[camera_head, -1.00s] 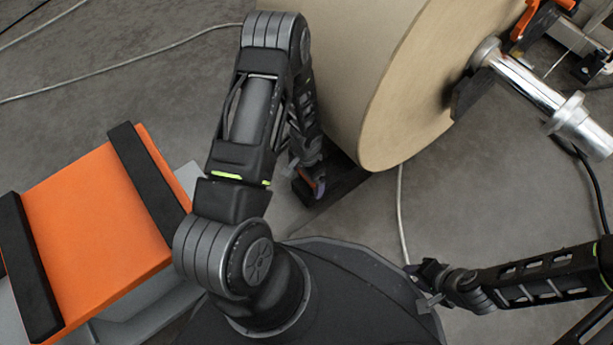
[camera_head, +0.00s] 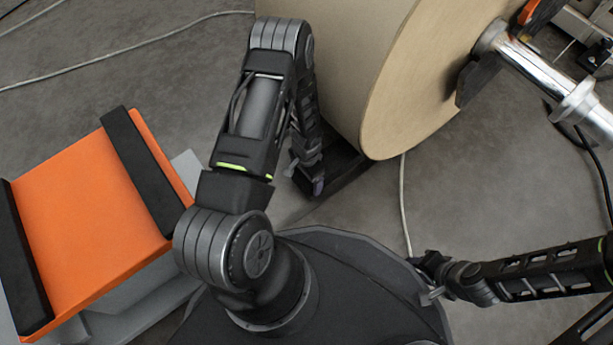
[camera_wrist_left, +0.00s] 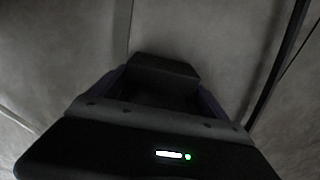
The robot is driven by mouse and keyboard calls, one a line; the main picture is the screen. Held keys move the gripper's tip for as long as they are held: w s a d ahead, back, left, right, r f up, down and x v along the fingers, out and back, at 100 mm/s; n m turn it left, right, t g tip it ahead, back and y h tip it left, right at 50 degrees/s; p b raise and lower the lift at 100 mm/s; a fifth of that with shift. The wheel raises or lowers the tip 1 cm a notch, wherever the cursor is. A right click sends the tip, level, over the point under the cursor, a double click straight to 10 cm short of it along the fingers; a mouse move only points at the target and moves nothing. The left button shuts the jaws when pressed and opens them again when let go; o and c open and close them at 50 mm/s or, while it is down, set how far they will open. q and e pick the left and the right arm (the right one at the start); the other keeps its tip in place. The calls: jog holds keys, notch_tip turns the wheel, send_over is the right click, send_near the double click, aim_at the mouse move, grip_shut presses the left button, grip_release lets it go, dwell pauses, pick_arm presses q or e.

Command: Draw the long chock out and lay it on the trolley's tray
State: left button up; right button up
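The long chock (camera_head: 347,172) is a dark block on the floor at the foot of the big roll, partly hidden by my left arm. My left gripper (camera_head: 308,178) points down at its near end. In the left wrist view the dark block (camera_wrist_left: 165,72) sits between the fingertips, which appear to press its sides. The grey trolley (camera_head: 150,305) stands at left, carrying an orange panel (camera_head: 90,220) with black bars along two sides; I cannot tell which part is the tray. My right gripper (camera_head: 430,280) is low at right, apart from everything, its opening unclear.
The large kraft roll (camera_head: 420,80) stands close beyond my left gripper, with a shiny shaft (camera_head: 540,70) sticking out at right. A pale cable (camera_head: 403,205) runs along the floor from below the roll. Bare floor lies between roll and trolley.

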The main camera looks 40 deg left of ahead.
pick_arm(q)
jog(key=c, duration=1.6)
